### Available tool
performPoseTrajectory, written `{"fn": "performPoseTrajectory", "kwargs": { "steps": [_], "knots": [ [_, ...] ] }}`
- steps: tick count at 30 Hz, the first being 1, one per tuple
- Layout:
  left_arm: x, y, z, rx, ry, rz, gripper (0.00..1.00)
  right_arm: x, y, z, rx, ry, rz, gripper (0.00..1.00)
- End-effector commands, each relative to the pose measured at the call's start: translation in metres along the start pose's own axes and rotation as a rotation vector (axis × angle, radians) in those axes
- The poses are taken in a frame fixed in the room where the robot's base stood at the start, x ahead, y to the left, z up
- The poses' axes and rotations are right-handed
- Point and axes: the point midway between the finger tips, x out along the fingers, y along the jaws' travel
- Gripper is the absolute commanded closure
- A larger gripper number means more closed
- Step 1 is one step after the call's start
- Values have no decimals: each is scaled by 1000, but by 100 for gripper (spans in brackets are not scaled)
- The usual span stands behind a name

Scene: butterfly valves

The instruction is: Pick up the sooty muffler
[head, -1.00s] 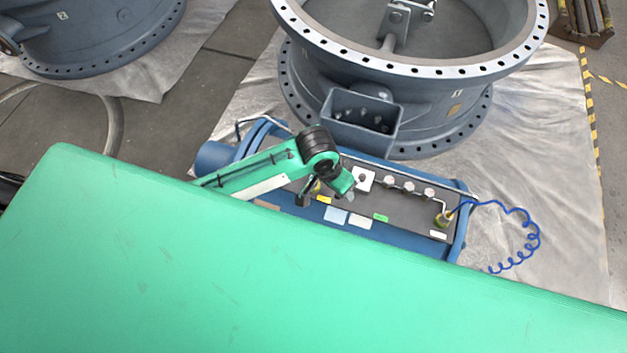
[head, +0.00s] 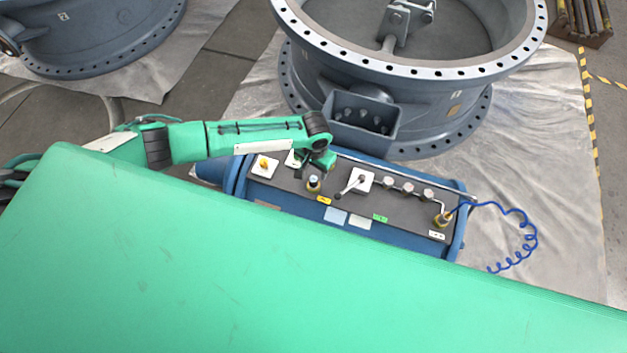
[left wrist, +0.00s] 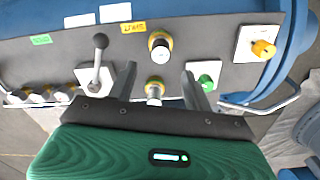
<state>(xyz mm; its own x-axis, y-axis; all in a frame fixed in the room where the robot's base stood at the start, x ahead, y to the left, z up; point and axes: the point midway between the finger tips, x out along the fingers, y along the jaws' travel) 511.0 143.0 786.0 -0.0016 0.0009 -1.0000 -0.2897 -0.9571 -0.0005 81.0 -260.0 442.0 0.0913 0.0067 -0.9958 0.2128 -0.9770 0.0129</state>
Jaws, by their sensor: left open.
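Two small brass-collared cylinders, likely mufflers, stand on the dark panel. The nearer one (head: 313,184) shows in the head view; in the left wrist view it (left wrist: 160,45) has a dark band round its pale end. The other cylinder (left wrist: 154,88) lies between my finger lines in the left wrist view and is hidden by my gripper in the head view. I cannot tell for sure which is sooty. My left gripper (head: 314,170) is open over the panel, with its fingers (left wrist: 158,74) on either side of that cylinder and no visible contact. My right gripper is not in view.
The panel on the blue unit (head: 400,207) also carries a lever (head: 352,184), several round fittings, a yellow knob (left wrist: 263,49) and a green knob (left wrist: 207,83). A large valve body (head: 430,110) stands behind. A blue coiled hose (head: 530,235) hangs at right.

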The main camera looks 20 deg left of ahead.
Motion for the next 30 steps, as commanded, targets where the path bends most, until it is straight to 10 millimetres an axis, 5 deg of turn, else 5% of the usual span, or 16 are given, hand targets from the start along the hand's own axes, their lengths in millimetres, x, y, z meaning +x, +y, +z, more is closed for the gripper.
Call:
{"fn": "performPoseTrajectory", "kwargs": {
  "steps": [19, 30],
  "knots": [
    [61, 0, 7, 1, 1, 0, 49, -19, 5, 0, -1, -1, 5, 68],
    [68, 0, 8, 2, 1, 1, 51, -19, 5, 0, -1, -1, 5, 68]
  ]
}}
